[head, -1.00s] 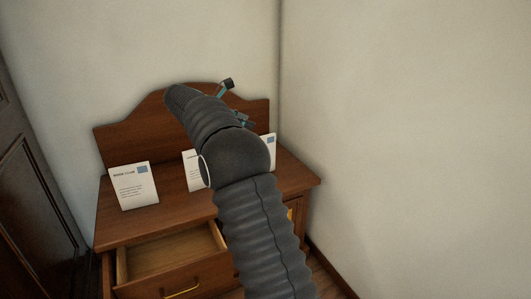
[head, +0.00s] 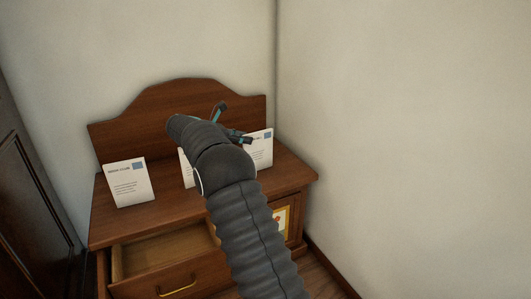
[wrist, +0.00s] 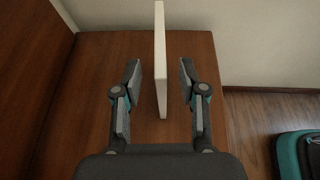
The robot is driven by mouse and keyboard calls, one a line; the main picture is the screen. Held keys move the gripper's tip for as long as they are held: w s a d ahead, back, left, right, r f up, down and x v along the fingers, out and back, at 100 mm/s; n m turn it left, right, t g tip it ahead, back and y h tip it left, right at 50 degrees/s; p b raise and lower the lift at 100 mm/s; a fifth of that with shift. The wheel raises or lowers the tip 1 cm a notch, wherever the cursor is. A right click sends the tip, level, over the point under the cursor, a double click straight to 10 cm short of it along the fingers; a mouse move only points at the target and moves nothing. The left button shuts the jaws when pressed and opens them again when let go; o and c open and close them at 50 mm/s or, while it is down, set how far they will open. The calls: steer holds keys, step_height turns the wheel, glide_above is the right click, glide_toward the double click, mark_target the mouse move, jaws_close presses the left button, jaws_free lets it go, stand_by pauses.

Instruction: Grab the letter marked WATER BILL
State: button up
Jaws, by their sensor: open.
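Several white letters stand on the wooden dresser (head: 150,222). The left letter (head: 129,184) seems to read BOOK CLUB. The middle letter (head: 186,168) is mostly hidden behind my arm. The right letter (head: 262,152) shows partly beside my gripper (head: 232,124); its heading is too small and covered to read, so I cannot confirm which is WATER BILL. In the wrist view my gripper (wrist: 160,82) is open, with a finger on each side of a thin white letter (wrist: 160,45) seen edge-on. Gaps show on both sides.
The dresser has a tall curved back panel (head: 180,100) behind the letters and an open drawer (head: 165,250) at the front left. A bare wall (head: 400,130) is close on the right. A dark panelled door (head: 30,220) stands on the left.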

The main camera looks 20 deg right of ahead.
mark_target(257, 139)
steer(key=shift+b+x, duration=0.5)
steer(key=shift+x, duration=2.65)
steer(key=shift+c, duration=0.3)
jaws_close()
